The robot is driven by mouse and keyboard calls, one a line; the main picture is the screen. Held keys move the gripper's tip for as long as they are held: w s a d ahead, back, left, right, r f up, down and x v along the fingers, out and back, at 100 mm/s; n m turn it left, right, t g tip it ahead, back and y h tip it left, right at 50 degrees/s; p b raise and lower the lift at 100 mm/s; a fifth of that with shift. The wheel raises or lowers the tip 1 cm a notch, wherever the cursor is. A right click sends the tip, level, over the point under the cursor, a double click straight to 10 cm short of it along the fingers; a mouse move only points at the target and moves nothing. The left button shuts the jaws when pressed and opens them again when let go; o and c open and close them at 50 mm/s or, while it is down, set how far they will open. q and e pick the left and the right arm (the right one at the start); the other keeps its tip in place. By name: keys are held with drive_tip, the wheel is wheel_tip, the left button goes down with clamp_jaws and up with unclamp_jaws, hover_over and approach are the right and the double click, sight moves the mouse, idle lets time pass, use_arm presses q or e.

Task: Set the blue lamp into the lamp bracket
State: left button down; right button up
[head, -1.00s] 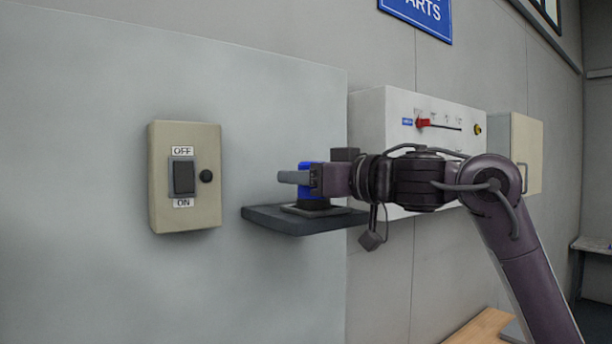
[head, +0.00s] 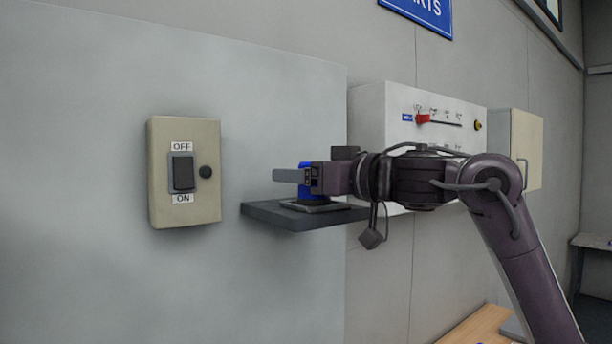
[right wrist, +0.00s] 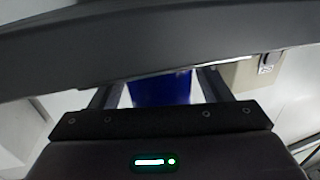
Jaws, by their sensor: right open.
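The blue lamp (head: 305,193) stands upright on the square base of the lamp bracket (head: 275,213), a dark shelf on the wall panel. Its lower end meets the base, but whether it is fully seated cannot be told. My right gripper (head: 298,177) is open around the lamp, and its near finger covers the lamp's middle in the head view. In the right wrist view the blue lamp (right wrist: 160,91) shows between the two spread fingers of my right gripper (right wrist: 158,88). A dark bar, apparently the bracket, hides part of it there. My left gripper is not in view.
A beige switch box (head: 212,200) with OFF and ON labels is on the panel left of the bracket. A white control box (head: 368,115) with a red slider (head: 423,118) is on the wall behind my arm. A wooden surface (head: 470,328) lies low at the right.

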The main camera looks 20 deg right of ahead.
drive_tip(key=b+v, duration=0.2)
drive_tip(key=v, duration=0.1)
drive_tip(key=b+v, duration=0.1)
drive_tip(key=shift+s+d+f, duration=0.15)
drive_tip(key=shift+s+f, duration=0.1)
drive_tip(key=shift+s, duration=0.05)
drive_tip(key=b+v, duration=0.3)
drive_tip(key=v, duration=0.4)
drive_tip(key=shift+r, duration=0.25)
drive_tip(key=shift+s+d, duration=0.1)
drive_tip(key=shift+s, duration=0.05)
